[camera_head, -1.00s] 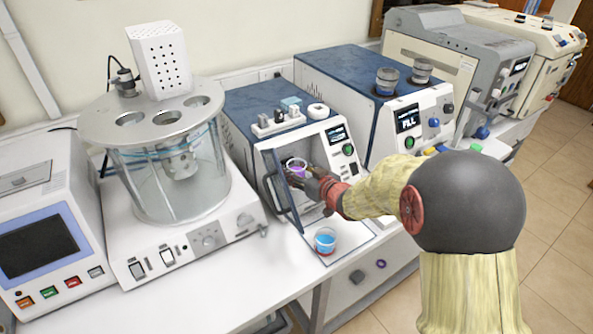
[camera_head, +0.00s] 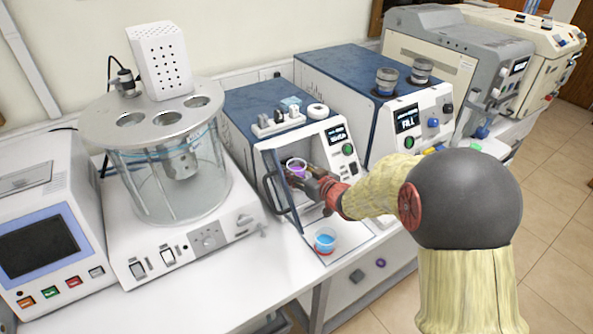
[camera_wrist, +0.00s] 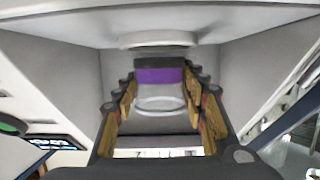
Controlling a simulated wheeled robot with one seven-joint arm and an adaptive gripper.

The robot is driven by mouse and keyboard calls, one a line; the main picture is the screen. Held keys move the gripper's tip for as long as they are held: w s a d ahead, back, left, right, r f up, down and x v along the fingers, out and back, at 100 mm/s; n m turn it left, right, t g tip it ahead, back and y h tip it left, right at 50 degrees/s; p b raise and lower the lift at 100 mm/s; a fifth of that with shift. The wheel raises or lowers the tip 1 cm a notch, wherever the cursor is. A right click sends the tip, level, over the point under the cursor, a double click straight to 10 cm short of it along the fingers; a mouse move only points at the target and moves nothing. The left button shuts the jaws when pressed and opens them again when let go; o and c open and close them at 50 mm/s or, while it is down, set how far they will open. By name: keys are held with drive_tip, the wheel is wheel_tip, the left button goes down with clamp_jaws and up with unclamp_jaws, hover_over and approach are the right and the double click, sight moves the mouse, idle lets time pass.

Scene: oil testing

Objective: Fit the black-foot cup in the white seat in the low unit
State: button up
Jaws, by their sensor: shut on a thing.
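My gripper (camera_wrist: 158,112) is shut on the black-foot cup (camera_wrist: 160,76), which holds purple liquid. The wrist view is upside down: the clear rim shows low and the black foot high. The white seat (camera_wrist: 158,40) is a round disc on the chamber floor, just beyond the foot. I cannot tell whether foot and seat touch. In the head view the cup (camera_head: 296,168) is inside the open chamber of the low blue-topped unit (camera_head: 262,105), looking upright. My gripper (camera_head: 314,182) reaches in from the right. The seat is hidden there.
A cup of blue liquid (camera_head: 324,240) stands in front of the chamber. The unit's dark handle (camera_head: 277,196) is at the opening's left. A glass bath (camera_head: 170,170) stands left, and a taller blue unit (camera_head: 370,85) right. Chamber walls are close around my gripper.

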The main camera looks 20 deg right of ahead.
drive_tip(key=shift+f, duration=0.2)
idle(0.4)
drive_tip(key=shift+f+b, duration=0.5)
drive_tip(key=o, duration=1.3)
drive_tip(key=v, duration=1.2)
